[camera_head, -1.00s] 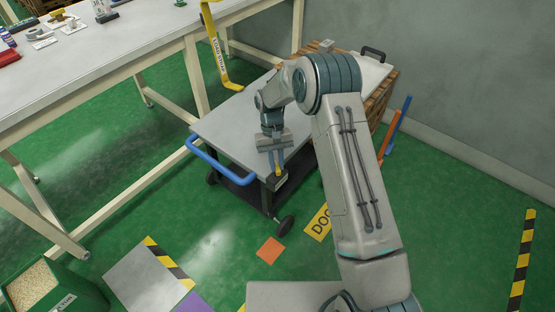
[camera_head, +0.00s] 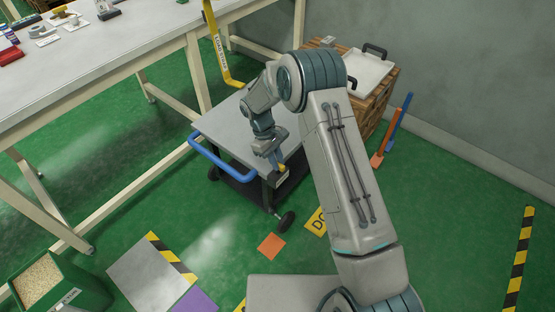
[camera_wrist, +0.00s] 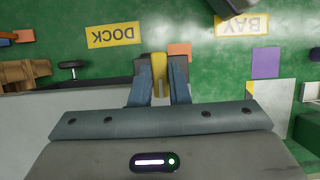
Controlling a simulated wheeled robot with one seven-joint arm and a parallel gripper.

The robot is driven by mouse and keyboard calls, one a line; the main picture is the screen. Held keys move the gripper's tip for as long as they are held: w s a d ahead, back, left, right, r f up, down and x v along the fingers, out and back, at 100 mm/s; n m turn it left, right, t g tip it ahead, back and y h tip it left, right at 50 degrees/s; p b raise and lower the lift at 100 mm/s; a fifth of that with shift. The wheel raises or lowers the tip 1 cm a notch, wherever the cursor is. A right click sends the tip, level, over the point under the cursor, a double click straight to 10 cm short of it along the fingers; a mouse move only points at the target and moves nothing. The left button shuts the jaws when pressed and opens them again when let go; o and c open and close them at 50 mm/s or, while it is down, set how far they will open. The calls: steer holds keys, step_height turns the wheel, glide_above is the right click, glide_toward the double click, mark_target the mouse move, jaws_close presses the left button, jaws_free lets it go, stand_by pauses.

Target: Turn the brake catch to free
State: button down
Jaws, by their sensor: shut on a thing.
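The brake catch is a yellow lever (camera_wrist: 158,72) at the corner of the grey-topped cart (camera_head: 222,128). My gripper (camera_wrist: 159,88) is shut on the yellow lever, with one blue-grey finger on each side of it. In the head view my gripper (camera_head: 276,163) reaches down over the cart's near right corner, and a bit of the yellow lever (camera_head: 281,168) shows beside the fingers. A dark block with a small pale label (camera_head: 281,180) sits under the lever. Its marking is too small to read. The fingers hide part of the lever.
The cart has a blue handle (camera_head: 222,168) and dark casters (camera_head: 285,222). A long workbench (camera_head: 110,75) stands at the left. A wooden crate with a white tray (camera_head: 368,70) is behind my arm. Yellow DOCK (camera_wrist: 113,34) and BAY (camera_wrist: 243,24) signs lie on the green floor.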

steer(key=shift+a, duration=0.1)
stand_by(0.3)
steer(key=c, duration=1.4)
jaws_free()
steer(key=p+v, duration=0.2)
steer(key=v, duration=1.1)
steer(key=shift+a+r, duration=0.1)
steer(key=shift+r, duration=0.3)
steer(key=shift+r, duration=0.1)
